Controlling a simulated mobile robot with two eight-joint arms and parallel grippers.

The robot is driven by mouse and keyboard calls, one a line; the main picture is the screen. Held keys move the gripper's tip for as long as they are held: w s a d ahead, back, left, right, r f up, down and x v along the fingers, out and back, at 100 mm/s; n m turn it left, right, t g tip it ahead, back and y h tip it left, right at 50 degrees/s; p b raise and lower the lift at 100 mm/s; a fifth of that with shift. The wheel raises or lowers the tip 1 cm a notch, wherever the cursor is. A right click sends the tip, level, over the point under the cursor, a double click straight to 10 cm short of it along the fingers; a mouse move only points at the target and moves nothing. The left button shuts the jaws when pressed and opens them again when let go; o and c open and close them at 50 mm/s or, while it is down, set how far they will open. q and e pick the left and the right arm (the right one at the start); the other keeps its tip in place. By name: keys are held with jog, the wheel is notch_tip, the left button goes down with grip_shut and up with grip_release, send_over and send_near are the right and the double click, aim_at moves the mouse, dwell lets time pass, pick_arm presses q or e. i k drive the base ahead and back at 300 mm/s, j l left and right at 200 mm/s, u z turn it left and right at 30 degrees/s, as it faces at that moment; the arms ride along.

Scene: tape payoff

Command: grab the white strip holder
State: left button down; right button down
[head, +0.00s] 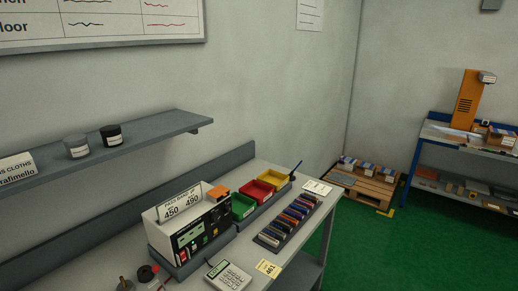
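A white, box-like holder (156,235) with a dark front panel stands on the grey workbench (245,252). A white sign reading 450 and 490 rises from its top. It is the thing that best fits the white strip holder, but I cannot tell for sure, nor see what is inside it. An orange item (218,192) sits at its right end. Neither of my grippers shows in the head view, and nothing is seen touching the holder.
Green (243,207), red (257,191) and yellow (273,180) bins stand right of the holder. A rack of coloured pieces (289,222) and a keypad device (228,276) lie in front. A grey shelf (150,141) overhangs at left. Green floor (350,245) is open at right.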

aim_at(271, 241)
jog(key=l+u, duration=0.15)
jog(key=u, duration=0.25)
jog(key=i+l+u, duration=0.1)
jog(key=u, duration=0.35)
jog(key=l+u, duration=0.2)
jog(key=u, duration=0.2)
jog(key=l+u, duration=0.1)
jog(key=u, duration=0.3)
jog(key=k+l+u, duration=0.15)
jog(key=l, duration=0.2)
jog(key=l+u, duration=0.2)
jog(key=l, duration=0.15)
jog(key=k+l+u, duration=0.15)
jog(key=l, duration=0.15)
jog(key=k+l, duration=0.15)
jog(key=l, duration=0.15)
jog(key=k+l, duration=0.1)
jog(key=l, duration=0.2)
